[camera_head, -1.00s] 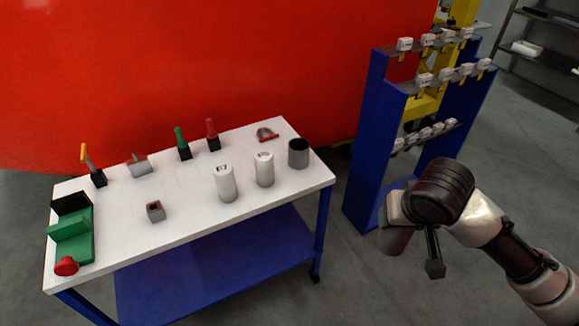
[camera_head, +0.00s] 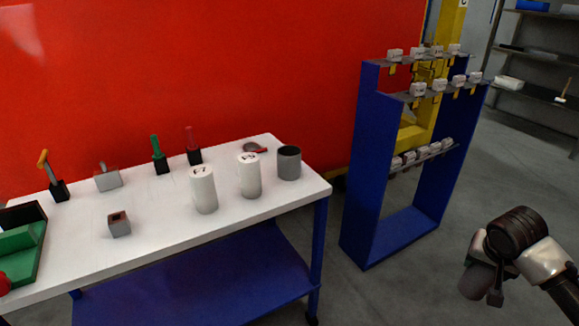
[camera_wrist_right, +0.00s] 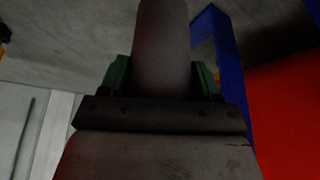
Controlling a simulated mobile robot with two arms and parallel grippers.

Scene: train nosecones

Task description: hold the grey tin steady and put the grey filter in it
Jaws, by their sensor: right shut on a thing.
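The grey tin (camera_head: 289,164) stands upright and open-topped at the right end of the white table. Nothing touches it. My right gripper (camera_head: 480,268) is out over the floor at the right, well away from the table and the tin. It is shut on the grey filter (camera_head: 475,282), a plain rounded cylinder. In the right wrist view the filter (camera_wrist_right: 162,45) sits between the green fingers (camera_wrist_right: 160,75) and sticks out beyond them. My left gripper is out of view.
Two white cylinders (camera_head: 203,190) (camera_head: 249,175) stand left of the tin on the white table (camera_head: 165,212). A blue rack (camera_head: 358,165) stands between the table and my right arm. Floor is clear around the arm.

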